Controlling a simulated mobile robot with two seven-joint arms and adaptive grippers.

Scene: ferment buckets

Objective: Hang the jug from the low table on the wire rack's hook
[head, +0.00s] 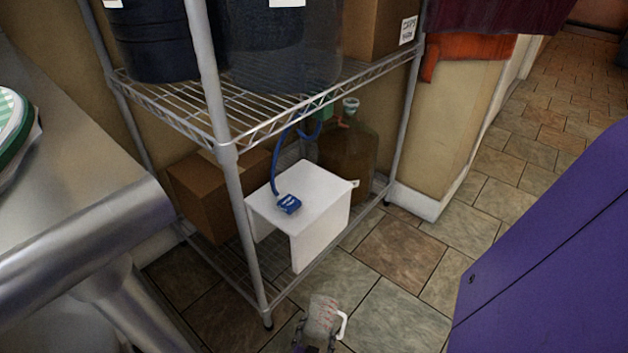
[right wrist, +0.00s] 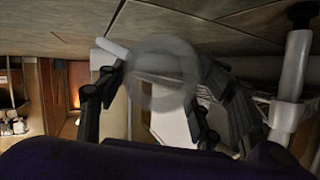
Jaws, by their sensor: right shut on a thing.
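The jug (head: 322,316) is a small clear measuring jug with red markings and a pale handle on its right. It is in the bottom middle of the head view, in front of the rack. My right gripper (head: 318,341) is shut on it. In the right wrist view the jug (right wrist: 160,75) shows as a blurred clear ring between the fingers (right wrist: 165,85), its handle pointing up left. The low table (head: 318,190) is white and stands at the rack's lower level. I cannot make out the hook clearly on the wire rack (head: 228,160). My left gripper is out of view.
A blue hose with a blue fitting (head: 288,204) is over the white table. A brown carboy (head: 348,150) and a cardboard box (head: 215,190) are behind it. A steel counter (head: 75,225) is at left, a purple panel (head: 555,250) at right.

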